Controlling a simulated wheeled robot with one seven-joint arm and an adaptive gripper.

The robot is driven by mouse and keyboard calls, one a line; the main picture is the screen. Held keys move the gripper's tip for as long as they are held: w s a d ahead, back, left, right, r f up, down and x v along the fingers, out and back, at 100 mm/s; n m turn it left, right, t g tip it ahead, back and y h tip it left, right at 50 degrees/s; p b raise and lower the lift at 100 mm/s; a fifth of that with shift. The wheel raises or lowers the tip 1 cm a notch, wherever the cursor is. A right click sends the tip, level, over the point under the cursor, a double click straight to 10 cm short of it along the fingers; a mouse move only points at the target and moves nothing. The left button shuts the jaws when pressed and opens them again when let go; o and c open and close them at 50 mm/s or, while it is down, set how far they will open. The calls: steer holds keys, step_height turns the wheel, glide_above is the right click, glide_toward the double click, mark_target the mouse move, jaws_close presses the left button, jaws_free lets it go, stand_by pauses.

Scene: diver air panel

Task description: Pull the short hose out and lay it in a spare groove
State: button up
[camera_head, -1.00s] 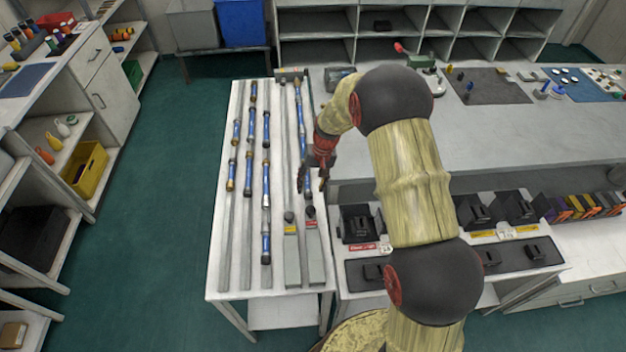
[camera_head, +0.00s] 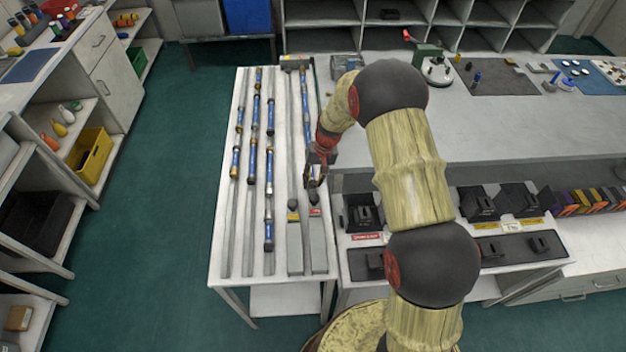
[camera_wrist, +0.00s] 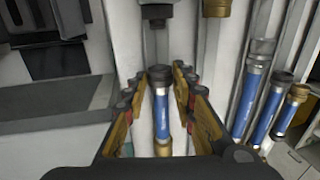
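A blue hose (camera_wrist: 161,115) with a dark end collar and a brass-coloured band lies between my fingers in the wrist view. In the head view, it lies in the right-hand lane of the white table (camera_head: 233,278). My gripper (camera_wrist: 161,82) has one finger on each side of it, with narrow gaps still visible. In the head view, my gripper (camera_head: 316,180) is low over that lane, partly hiding it. A dark fitting (camera_wrist: 157,12) stands apart from the collar. Several other blue hoses (camera_head: 269,165) lie in grooves to the left. Which hose is the short one is unclear.
A brass-coloured fitting (camera_wrist: 216,8) sits beside the dark one. Two grey blocks, with a yellow label (camera_head: 294,250) and a red label (camera_head: 317,250), stand at the lanes' near ends. Black holders (camera_head: 362,212) stand right of the table. The left grooves' near ends look bare.

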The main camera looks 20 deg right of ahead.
mark_target(313, 188)
jaws_close()
steer(key=shift+s+a, duration=0.1)
steer(key=shift+s, duration=0.2)
stand_by(0.3)
steer(key=shift+s+a+f, duration=0.1)
steer(key=shift+s, duration=0.5)
steer(key=shift+s+a+f, duration=0.1)
steer(key=shift+s, duration=0.5)
steer(key=shift+r, duration=0.2)
